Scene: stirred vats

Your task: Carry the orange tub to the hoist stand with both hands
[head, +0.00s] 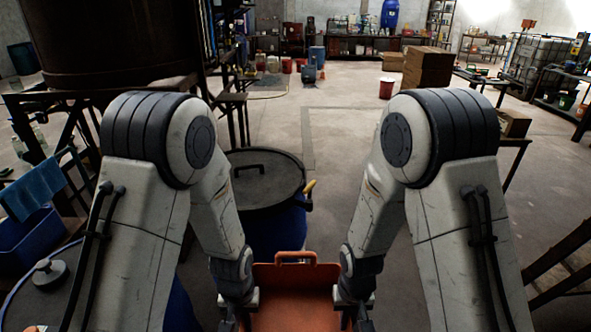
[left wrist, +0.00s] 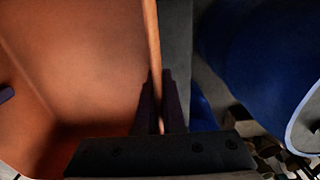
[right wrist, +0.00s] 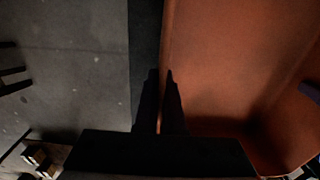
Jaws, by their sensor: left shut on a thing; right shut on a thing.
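The orange tub (head: 283,285) is low in front of me, between my two arms, with a handle on its far rim. My left gripper (head: 238,318) is at the tub's left side. In the left wrist view its fingers (left wrist: 160,100) are shut on the tub's wall (left wrist: 152,45). My right gripper (head: 352,318) is at the right side. In the right wrist view its fingers (right wrist: 161,100) are shut on the opposite wall (right wrist: 165,40). The tub's inside looks empty where it shows. Its near end is cut off in the head view. I cannot make out the hoist stand.
A blue drum (head: 275,228) with a dark lid (head: 262,178) stands just beyond the tub, to the left. A blue bin (head: 35,240) is at the far left. Dark metal framing (head: 562,265) is at the right edge. Open concrete floor (head: 335,150) lies ahead; cardboard boxes (head: 427,68) stand farther off.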

